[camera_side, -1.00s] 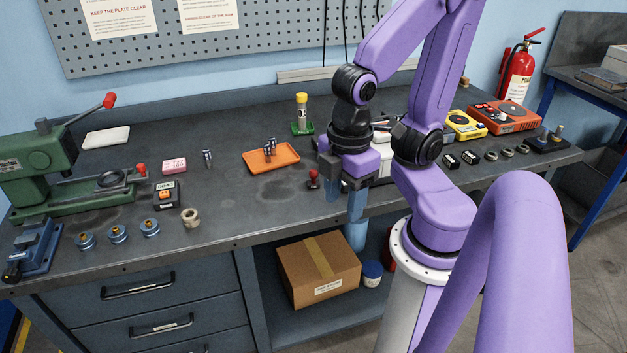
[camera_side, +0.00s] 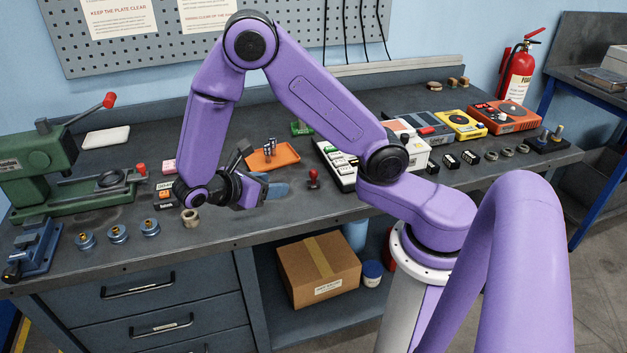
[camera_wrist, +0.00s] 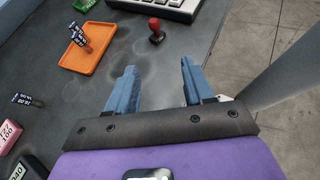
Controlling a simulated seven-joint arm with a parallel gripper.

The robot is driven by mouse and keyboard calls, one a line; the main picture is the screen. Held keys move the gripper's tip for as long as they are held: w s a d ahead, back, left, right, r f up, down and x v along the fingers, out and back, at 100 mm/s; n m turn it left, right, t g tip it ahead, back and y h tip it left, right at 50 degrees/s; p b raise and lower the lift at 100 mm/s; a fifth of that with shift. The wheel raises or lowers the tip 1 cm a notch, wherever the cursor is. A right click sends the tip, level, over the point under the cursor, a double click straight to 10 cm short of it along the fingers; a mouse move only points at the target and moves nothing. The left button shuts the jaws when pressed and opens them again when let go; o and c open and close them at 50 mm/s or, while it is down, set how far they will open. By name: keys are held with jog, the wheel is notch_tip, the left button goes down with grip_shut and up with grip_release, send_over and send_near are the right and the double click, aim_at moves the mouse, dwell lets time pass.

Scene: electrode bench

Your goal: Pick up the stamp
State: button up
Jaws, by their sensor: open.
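The stamp (camera_side: 314,178) is small, with a red knob handle and a dark base. It stands upright on the grey bench, right of the orange tray. In the wrist view the stamp (camera_wrist: 156,32) is ahead of the fingers, above the gap between them. My gripper (camera_side: 278,189) has blue fingers and is tilted over, pointing right toward the stamp, with a gap between fingertips and stamp. In the wrist view my gripper (camera_wrist: 157,72) is open and empty, with only bare bench between its fingers.
An orange tray (camera_side: 285,157) with small cylinders lies behind my gripper. A white keypad-like device (camera_side: 340,172) stands right of the stamp. The bench's front edge is close.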

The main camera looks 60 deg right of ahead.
aim_at(311, 176)
jog(key=shift+h, duration=0.5)
jog(key=x, duration=1.8)
jog(key=shift+w+d+f, duration=0.1)
jog(key=shift+w+f, duration=0.1)
jog(key=shift+f, duration=0.1)
grip_shut()
